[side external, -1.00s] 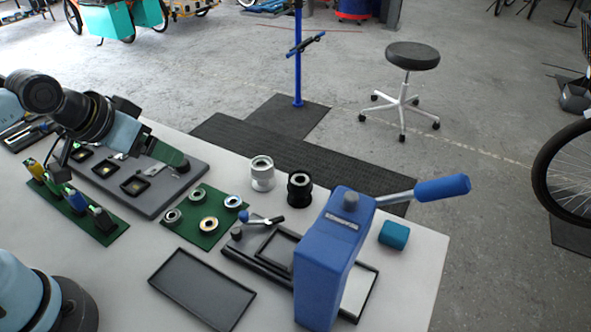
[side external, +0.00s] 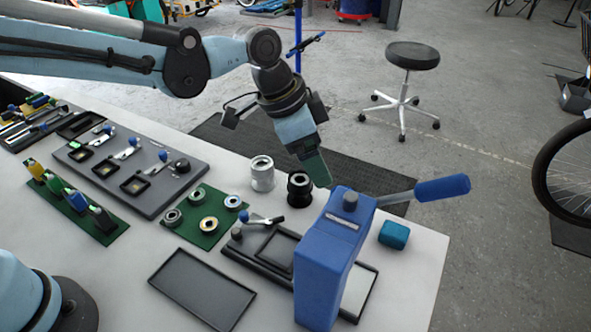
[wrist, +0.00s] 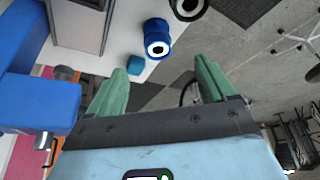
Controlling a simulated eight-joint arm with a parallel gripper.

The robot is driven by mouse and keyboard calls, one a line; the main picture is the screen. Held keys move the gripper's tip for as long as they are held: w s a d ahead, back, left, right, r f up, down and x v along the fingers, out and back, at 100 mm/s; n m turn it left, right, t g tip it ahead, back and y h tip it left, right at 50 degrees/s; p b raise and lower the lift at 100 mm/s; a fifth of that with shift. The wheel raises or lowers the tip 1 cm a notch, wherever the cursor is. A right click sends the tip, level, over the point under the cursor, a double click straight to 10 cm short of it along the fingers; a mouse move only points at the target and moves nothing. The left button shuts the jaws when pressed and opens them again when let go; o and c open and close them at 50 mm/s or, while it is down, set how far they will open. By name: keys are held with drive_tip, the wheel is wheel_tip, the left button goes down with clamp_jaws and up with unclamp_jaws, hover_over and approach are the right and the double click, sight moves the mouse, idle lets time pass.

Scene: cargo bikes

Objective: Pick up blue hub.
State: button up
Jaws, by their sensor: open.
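The blue hub (wrist: 157,40) stands on the table in the wrist view, its pale ring-shaped top and dark centre facing the camera. It is hidden in the side view, apparently behind the blue press (side external: 330,262). My gripper (wrist: 163,80) has its two green fingers apart with nothing between them. The hub shows beyond the fingertips, apart from both. In the side view my gripper (side external: 318,172) hangs tilted above the table's far edge, near the black hub (side external: 299,188) and the top of the press.
A silver hub (side external: 262,174) stands left of the black hub. The press's lever (side external: 430,189) reaches right, above a teal block (side external: 394,234). A green tray of rings (side external: 205,218) and an empty dark tray (side external: 203,288) lie left. The floor with a stool (side external: 412,56) lies beyond.

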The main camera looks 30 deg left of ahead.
drive_tip(key=shift+d+r+x, duration=0.1)
drive_tip(key=shift+d+x, duration=0.1)
drive_tip(key=shift+x, duration=1.95)
drive_tip(key=shift+d+r+x, duration=0.1)
drive_tip(key=shift+d+x, duration=0.1)
drive_tip(key=shift+x, duration=2)
drive_tip(key=shift+d+x, duration=0.2)
drive_tip(key=shift+x, duration=1.95)
drive_tip(key=c, duration=1.2)
drive_tip(key=shift+r, duration=0.1)
